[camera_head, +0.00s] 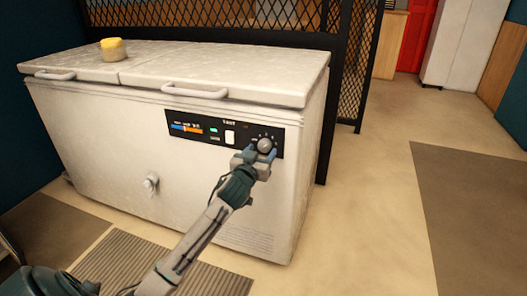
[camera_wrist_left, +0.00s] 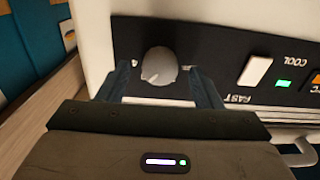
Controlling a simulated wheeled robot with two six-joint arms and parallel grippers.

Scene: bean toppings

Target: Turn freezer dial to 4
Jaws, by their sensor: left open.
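The freezer dial (camera_head: 264,145) is a round grey knob at the right end of the black control panel (camera_head: 204,130) on the white chest freezer's front. My left gripper (camera_head: 254,156) is at the dial, its arm coming up from below. In the left wrist view, the dial (camera_wrist_left: 159,66) sits between the two open fingers of my left gripper (camera_wrist_left: 163,84), with a gap visible on each side. The number the dial points to is too small to read. My right gripper is not in view.
A white switch (camera_head: 229,137) and a green light (camera_head: 214,130) are left of the dial. A black mesh partition (camera_head: 355,70) stands behind. Floor at right is clear.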

